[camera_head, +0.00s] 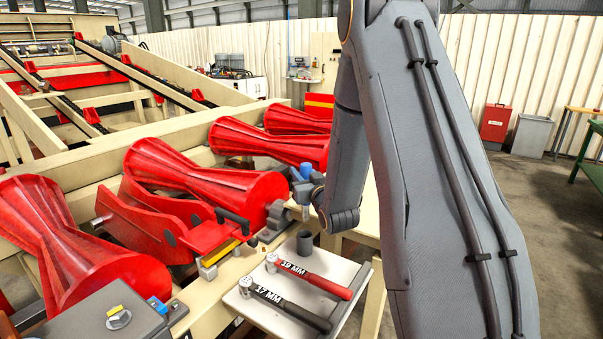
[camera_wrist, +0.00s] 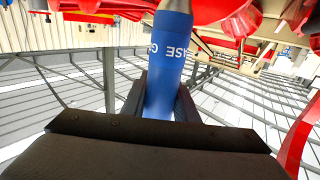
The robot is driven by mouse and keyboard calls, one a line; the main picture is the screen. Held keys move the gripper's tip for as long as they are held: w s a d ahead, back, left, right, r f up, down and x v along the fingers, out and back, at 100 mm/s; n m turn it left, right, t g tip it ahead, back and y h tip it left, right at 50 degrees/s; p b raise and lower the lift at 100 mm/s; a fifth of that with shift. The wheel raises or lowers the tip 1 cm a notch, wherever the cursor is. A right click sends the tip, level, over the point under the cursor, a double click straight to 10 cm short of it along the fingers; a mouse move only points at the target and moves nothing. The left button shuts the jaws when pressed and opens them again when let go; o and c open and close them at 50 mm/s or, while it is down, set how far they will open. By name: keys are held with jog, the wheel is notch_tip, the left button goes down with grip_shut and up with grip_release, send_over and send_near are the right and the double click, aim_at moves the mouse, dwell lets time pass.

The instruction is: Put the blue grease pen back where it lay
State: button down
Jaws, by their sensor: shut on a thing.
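The blue grease pen (camera_wrist: 168,62) stands out between the two dark jaws of my gripper (camera_wrist: 160,98) in the wrist view. Part of its white lettering shows. The gripper is shut on it, and the jaws hide the pen's near end. In the head view, a small blue piece (camera_head: 305,171) shows beside the end of my arm, above the beam near the red rollers; it looks like the held pen. My gripper is mostly hidden by my arm there. I cannot tell which spot the pen lay in.
A pale tray (camera_head: 338,318) at the front holds a red-handled 19 MM tool (camera_head: 312,277) and a black-handled 17 MM tool (camera_head: 290,308). A dark cup (camera_head: 304,241) stands at its back edge. Red rollers (camera_head: 205,185) line the left. Open floor lies at right.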

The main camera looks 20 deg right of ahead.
aim_at(306, 213)
notch_tip(306, 213, down, 12)
jog(key=b, duration=0.8)
jog(key=shift+a+r, duration=0.15)
jog(key=shift+r, duration=0.05)
jog(key=shift+w, duration=0.1)
jog(key=c, duration=1.3)
grip_release()
jog(key=s+b, duration=0.1)
jog(key=s, duration=0.3)
jog(key=s+b, duration=0.1)
jog(key=s, duration=0.3)
jog(key=shift+a+b, duration=0.2)
jog(key=shift+b, duration=0.1)
